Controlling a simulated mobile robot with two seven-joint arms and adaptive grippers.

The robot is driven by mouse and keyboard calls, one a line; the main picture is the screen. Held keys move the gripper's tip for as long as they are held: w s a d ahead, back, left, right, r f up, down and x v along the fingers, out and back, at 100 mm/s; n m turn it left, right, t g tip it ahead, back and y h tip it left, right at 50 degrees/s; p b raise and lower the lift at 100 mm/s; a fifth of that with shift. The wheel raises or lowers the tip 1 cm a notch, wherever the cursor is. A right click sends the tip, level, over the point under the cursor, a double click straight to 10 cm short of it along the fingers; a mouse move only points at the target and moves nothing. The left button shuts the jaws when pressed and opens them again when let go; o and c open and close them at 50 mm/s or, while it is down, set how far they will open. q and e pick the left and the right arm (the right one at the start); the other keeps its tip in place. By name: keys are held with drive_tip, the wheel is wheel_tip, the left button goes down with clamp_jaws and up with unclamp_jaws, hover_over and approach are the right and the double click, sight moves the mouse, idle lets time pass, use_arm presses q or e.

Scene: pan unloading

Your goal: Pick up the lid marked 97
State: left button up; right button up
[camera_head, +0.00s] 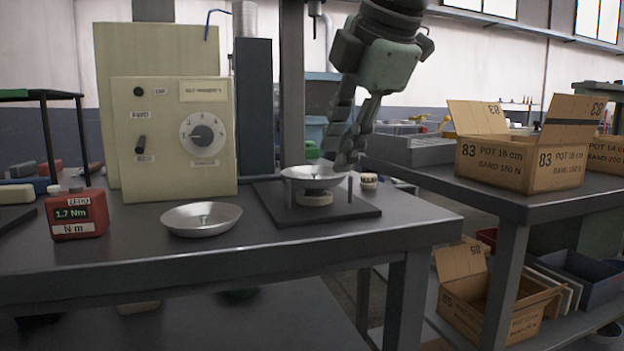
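No mark 97 is readable on anything in view. A similar dish or lid (313,173) sits over a pale round piece on a dark plate with short posts. My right gripper (344,160) points down from above, its fingertips close together at the right rear rim of this second dish. I cannot tell whether the fingers touch or hold the rim. My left gripper is out of view.
A cream control box (174,140) with a dial stands behind the dishes. A red torque meter (78,214) stands at left. The dark fixture plate (362,213) lies near the table's right end. An open carton marked 83 (520,163) stands on another bench at right.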

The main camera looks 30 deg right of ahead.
drive_tip(key=x, duration=0.5)
clamp_jaws()
